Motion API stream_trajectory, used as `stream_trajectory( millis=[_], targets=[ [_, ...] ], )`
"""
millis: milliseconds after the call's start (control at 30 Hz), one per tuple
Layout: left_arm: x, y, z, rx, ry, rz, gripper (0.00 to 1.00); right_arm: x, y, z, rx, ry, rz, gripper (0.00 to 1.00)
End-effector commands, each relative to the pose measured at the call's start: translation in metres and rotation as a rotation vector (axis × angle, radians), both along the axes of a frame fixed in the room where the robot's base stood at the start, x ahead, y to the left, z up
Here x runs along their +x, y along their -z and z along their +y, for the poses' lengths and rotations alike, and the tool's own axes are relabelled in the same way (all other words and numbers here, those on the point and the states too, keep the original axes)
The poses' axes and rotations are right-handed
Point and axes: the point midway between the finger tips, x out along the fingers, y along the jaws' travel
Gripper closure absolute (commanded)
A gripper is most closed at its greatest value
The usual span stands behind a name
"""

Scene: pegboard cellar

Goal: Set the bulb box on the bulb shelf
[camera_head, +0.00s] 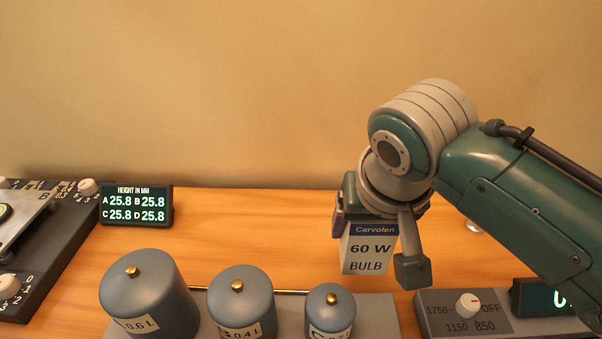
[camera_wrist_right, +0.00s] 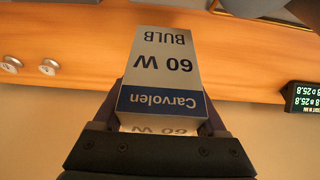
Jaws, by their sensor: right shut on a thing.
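The bulb box (camera_head: 369,251) is white with a blue band reading Carvolen and the print 60 W BULB. My right gripper (camera_head: 376,240) is shut on it and holds it upright above the wooden bench in the head view. In the right wrist view the bulb box (camera_wrist_right: 160,72) sits between the two fingers (camera_wrist_right: 166,108), its print upside down. No bulb shelf can be made out in either view. My left gripper is not in view.
Several grey lidded canisters (camera_head: 238,303) stand at the front. A height display (camera_head: 136,205) and a black knobbed device (camera_head: 50,245) are at left; a grey control box (camera_head: 462,318) is at front right. The bench (camera_head: 270,235) behind the canisters is clear.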

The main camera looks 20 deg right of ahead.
Motion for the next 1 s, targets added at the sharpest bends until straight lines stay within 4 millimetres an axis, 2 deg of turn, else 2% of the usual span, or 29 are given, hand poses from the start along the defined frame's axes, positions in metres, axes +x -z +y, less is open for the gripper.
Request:
stream_trajectory(
  millis=[33, 167, 400, 833, 867, 1000],
  targets=[
    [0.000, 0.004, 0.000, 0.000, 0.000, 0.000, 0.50, 0.000, 0.010, 0.000, -0.001, 0.001, 0.002, 0.82],
    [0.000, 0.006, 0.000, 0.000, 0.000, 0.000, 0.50, 0.000, 0.019, 0.000, 0.000, 0.000, -0.001, 0.82],
    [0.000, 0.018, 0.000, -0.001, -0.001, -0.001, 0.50, 0.000, 0.052, 0.000, -0.001, 0.000, 0.000, 0.82],
    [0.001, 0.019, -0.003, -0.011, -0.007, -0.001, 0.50, 0.000, 0.059, 0.000, 0.000, 0.000, -0.001, 0.82],
    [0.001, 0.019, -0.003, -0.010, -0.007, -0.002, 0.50, 0.000, 0.058, 0.000, 0.000, 0.000, -0.001, 0.23],
    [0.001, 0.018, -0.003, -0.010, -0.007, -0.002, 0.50, 0.000, 0.058, 0.000, 0.000, 0.000, -0.001, 0.07]
  ],
)
